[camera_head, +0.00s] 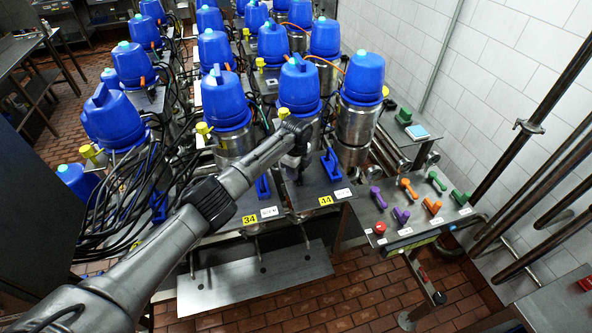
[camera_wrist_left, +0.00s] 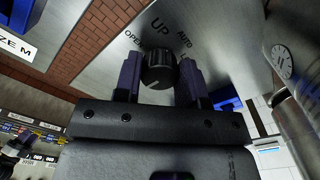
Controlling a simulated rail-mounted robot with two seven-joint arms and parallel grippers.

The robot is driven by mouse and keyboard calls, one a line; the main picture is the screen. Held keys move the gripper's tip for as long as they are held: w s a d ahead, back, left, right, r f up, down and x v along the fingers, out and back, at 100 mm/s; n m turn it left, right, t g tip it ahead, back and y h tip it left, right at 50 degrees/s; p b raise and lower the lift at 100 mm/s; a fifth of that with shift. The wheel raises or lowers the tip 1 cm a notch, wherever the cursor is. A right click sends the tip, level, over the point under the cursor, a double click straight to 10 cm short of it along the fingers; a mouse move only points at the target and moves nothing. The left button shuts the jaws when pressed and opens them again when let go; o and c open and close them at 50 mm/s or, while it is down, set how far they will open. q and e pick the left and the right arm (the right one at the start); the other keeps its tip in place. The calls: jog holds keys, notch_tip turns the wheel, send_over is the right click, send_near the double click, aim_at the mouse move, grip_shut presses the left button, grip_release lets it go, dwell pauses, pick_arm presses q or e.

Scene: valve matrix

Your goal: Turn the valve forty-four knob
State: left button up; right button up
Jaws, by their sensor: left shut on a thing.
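The valve forty-four station is marked by a yellow 44 tag (camera_head: 326,200) on a grey metal panel in the head view. A black round knob (camera_wrist_left: 159,69) with a pale pointer line shows in the left wrist view, on a plate printed OPEN, UP and AUTO. My left gripper (camera_head: 294,172) reaches down to the panel behind the 44 tag. In the left wrist view, the left gripper's dark fingers (camera_wrist_left: 160,78) stand on both sides of the knob and are shut on it. The knob is hidden by the gripper in the head view. My right gripper is not in view.
A blue-domed valve (camera_head: 299,86) stands right behind the gripper, with more in rows. A blue handle (camera_head: 330,163) is just to its right. A yellow 34 tag (camera_head: 249,219) marks the neighbouring panel. A side panel (camera_head: 445,217) with coloured handles is at right.

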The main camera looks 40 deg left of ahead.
pick_arm(q)
jog(key=shift+r, duration=0.15)
dwell(0.3)
jog(key=o, duration=0.5)
jog(key=shift+c, duration=0.2)
jog(key=o, duration=0.5)
jog(key=shift+c, duration=0.2)
notch_tip(320, 180, up, 14)
jog(key=b, duration=0.2)
jog(key=shift+f, duration=0.2)
